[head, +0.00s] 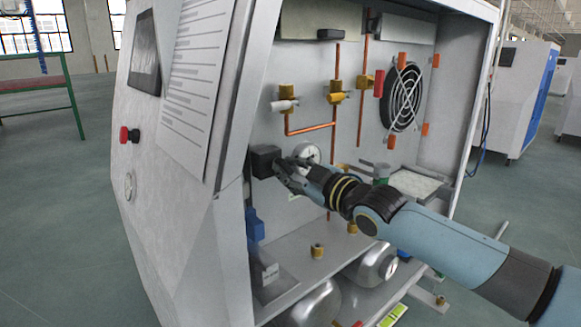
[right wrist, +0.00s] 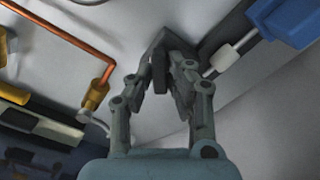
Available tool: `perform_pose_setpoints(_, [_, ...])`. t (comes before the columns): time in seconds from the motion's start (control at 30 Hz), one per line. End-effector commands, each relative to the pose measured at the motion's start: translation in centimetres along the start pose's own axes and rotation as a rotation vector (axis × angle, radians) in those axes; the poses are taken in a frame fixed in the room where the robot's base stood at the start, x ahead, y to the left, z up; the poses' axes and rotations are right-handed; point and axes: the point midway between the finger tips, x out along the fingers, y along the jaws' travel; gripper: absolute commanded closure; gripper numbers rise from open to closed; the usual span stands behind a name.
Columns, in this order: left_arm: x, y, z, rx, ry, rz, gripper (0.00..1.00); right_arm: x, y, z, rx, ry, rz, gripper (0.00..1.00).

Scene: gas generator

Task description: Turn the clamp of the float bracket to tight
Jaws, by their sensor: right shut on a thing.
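A black block (head: 263,160) sits on the inner left side wall of the open cabinet, at the place of the float bracket's clamp. My right gripper (head: 284,170) reaches in from the right, with its fingers against the block's right side. In the right wrist view my right gripper (right wrist: 172,82) is nearly closed, its fingertips on a dark angular piece (right wrist: 172,44) at the wall. The fingers hide part of that piece, and I cannot tell how far it is turned. My left gripper is not in view.
A round gauge (head: 307,153) is just behind my fingers. Copper pipes with brass valves (head: 337,93) run on the back panel, beside a fan (head: 403,97). A blue part (head: 254,225) sits below the block.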

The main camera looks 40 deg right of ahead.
Motion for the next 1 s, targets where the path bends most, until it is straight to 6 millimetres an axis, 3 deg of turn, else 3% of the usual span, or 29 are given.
perform_pose_setpoints(0.53, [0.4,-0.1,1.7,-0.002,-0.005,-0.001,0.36,0.0,0.0,0.1,0.484,-0.003,-0.001,1.00])
perform_pose_setpoints(1.0, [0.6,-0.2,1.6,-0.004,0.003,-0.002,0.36,0.0,-0.1,0.1,0.681,-0.003,-0.001,1.00])
